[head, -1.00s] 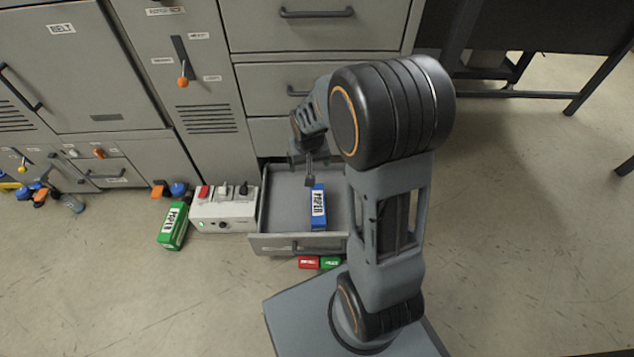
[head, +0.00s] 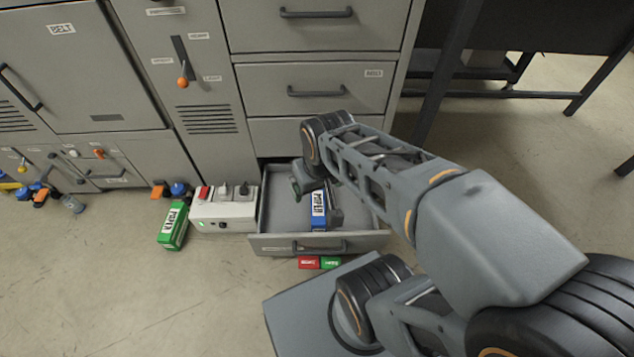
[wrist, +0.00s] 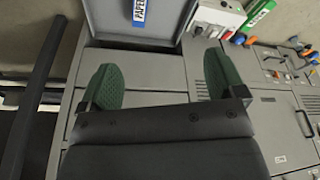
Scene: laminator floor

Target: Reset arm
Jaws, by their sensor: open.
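My gripper (wrist: 160,85) is open and empty, its two green finger pads wide apart in the wrist view. In the head view my arm reaches from the lower right toward the open drawer, and my gripper is mostly hidden behind its wrist link over that drawer. The open drawer (head: 283,243) holds a blue box labelled PAPER (head: 319,212). The blue box also shows at the top of the wrist view (wrist: 139,12), beyond the fingers and apart from them.
A white switch box (head: 225,212) and a green box (head: 173,227) stand left of the drawer. A red block (head: 308,262) and a green block (head: 330,262) lie before it. A dark table (head: 550,30) is at upper right. The floor at lower left is clear.

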